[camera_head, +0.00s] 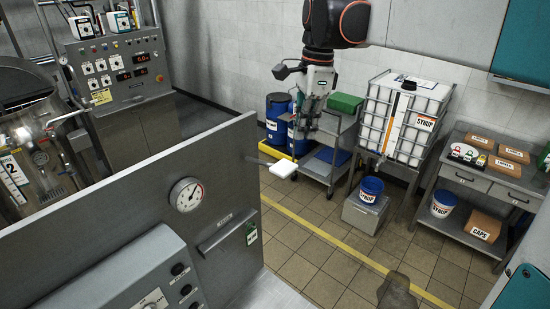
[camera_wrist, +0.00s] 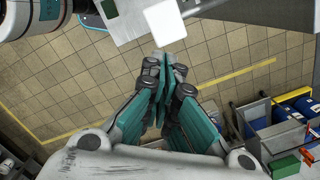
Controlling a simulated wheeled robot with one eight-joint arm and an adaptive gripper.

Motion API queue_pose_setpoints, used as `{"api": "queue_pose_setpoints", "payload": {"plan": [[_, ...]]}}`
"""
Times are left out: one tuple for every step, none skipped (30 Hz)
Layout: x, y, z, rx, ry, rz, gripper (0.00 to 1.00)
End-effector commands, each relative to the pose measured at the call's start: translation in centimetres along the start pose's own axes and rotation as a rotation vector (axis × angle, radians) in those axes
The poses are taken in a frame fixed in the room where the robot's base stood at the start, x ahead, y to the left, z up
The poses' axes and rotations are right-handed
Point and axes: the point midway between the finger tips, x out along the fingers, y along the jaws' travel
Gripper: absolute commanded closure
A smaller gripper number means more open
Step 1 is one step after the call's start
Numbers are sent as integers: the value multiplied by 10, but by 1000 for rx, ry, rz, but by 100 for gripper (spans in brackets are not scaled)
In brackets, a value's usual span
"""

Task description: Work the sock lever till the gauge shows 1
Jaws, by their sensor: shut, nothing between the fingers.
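The lever (camera_head: 283,169) has a white block-shaped end on a thin dark rod and sticks out from the right side of the grey panel. I take it for the sock lever. A white block, probably its end (camera_wrist: 165,22), shows just beyond my fingertips in the wrist view. The round white gauge (camera_head: 187,194) is on the panel's face; its numbers are too small to read. My gripper (camera_head: 303,134) hangs above and a little right of the lever in the head view, apart from it. Its fingers (camera_wrist: 165,65) are shut and empty.
The grey panel (camera_head: 110,205) fills the left foreground. Behind the lever are blue drums (camera_head: 278,118), a grey cart (camera_head: 325,165) and a caged syrup tank (camera_head: 408,115). A syrup bucket (camera_head: 371,189) stands on a box.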

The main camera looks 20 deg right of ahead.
Motion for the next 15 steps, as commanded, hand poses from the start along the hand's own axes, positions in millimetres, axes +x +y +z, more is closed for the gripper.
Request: {"api": "queue_pose_setpoints", "payload": {"plan": [[-6, 0, 0, 0, 0, 0, 100], [-10, 0, 0, 0, 0, 0, 100], [-13, 0, 0, 0, 0, 0, 100], [-15, 1, 0, 0, 0, 0, 100], [-16, 1, 0, 0, 0, 0, 100], [-18, 1, 0, 0, 0, 0, 100], [-18, 1, 0, 0, 0, 0, 100], [-19, 1, 0, 0, 0, 0, 100], [-19, 1, 0, 0, 0, 0, 100], [-20, 1, 0, 0, 0, 0, 100], [-20, 1, 0, 0, 0, 0, 100], [-19, 1, 0, 0, 0, 0, 100], [-19, 1, 0, 0, 0, 0, 100], [-19, 1, 0, 0, 0, 0, 100], [-19, 1, 0, 0, 0, 0, 100]]}}
